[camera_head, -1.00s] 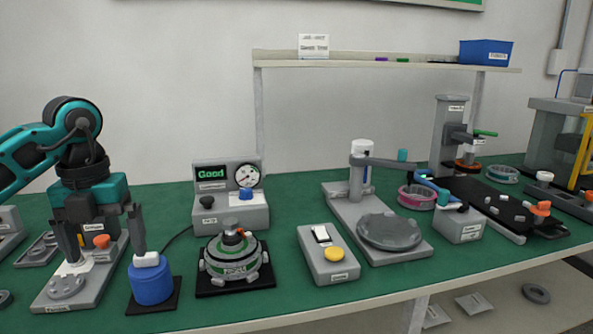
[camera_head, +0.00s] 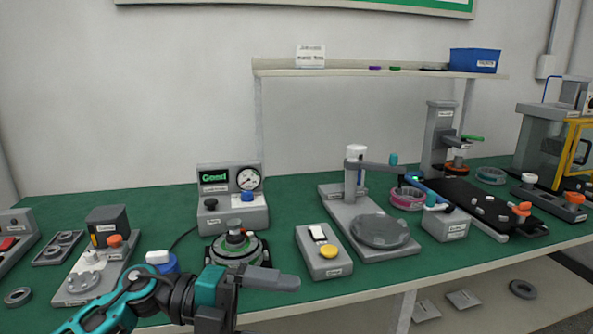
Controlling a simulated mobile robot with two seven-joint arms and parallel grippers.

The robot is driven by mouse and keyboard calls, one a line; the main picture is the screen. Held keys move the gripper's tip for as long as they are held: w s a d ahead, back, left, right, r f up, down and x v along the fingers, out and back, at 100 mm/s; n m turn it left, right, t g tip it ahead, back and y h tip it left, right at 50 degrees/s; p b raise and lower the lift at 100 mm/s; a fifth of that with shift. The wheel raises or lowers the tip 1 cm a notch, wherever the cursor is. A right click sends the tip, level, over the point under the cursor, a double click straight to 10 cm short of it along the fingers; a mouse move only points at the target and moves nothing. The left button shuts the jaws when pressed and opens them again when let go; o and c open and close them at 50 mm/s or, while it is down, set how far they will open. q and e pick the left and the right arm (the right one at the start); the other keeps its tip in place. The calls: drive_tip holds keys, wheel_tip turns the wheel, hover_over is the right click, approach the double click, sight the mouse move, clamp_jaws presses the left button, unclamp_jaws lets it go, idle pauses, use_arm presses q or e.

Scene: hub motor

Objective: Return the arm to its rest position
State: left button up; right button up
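My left arm (camera_head: 125,300) comes in low from the bottom left, in front of the table's near edge. Its gripper (camera_head: 268,279) points right, in front of the hub motor (camera_head: 238,246). One grey finger shows clearly and nothing is seen held. The other finger is not clear, so its opening cannot be told. The arm partly hides the blue pot (camera_head: 163,262) with the white top and the front of the hub motor's black base. My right gripper is not in view.
A tester with a green "Good" screen (camera_head: 214,177) stands behind the hub motor. A grey box with a yellow button (camera_head: 328,252) and a press-like stand with a round plate (camera_head: 380,231) are to the right. A shelf (camera_head: 380,73) spans the back. The table's left part holds several small fixtures.

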use_arm(q)
drive_tip(key=w+a+f+n+t+y+p, duration=0.15)
drive_tip(key=a+f+n+t+y, duration=0.25)
drive_tip(key=n+t, duration=0.7)
drive_tip(key=a+f+n+t+y+p, duration=0.2)
drive_tip(key=a+f+n+t+y, duration=0.2)
drive_tip(key=n+t, duration=0.75)
drive_tip(key=s+a+f+n+g+y, duration=0.3)
drive_tip(key=s+f+n+g, duration=0.2)
drive_tip(key=s+f, duration=0.1)
drive_tip(key=s+a+f+n+g+y+p, duration=0.1)
drive_tip(key=s+a+f+n+g+y, duration=0.2)
drive_tip(key=s+f+n+g, duration=0.2)
wheel_tip(320, 180, down, 4)
drive_tip(key=shift+s+a+f+y, duration=0.3)
drive_tip(key=shift+s+y, duration=0.1)
drive_tip(key=shift+s, duration=0.55)
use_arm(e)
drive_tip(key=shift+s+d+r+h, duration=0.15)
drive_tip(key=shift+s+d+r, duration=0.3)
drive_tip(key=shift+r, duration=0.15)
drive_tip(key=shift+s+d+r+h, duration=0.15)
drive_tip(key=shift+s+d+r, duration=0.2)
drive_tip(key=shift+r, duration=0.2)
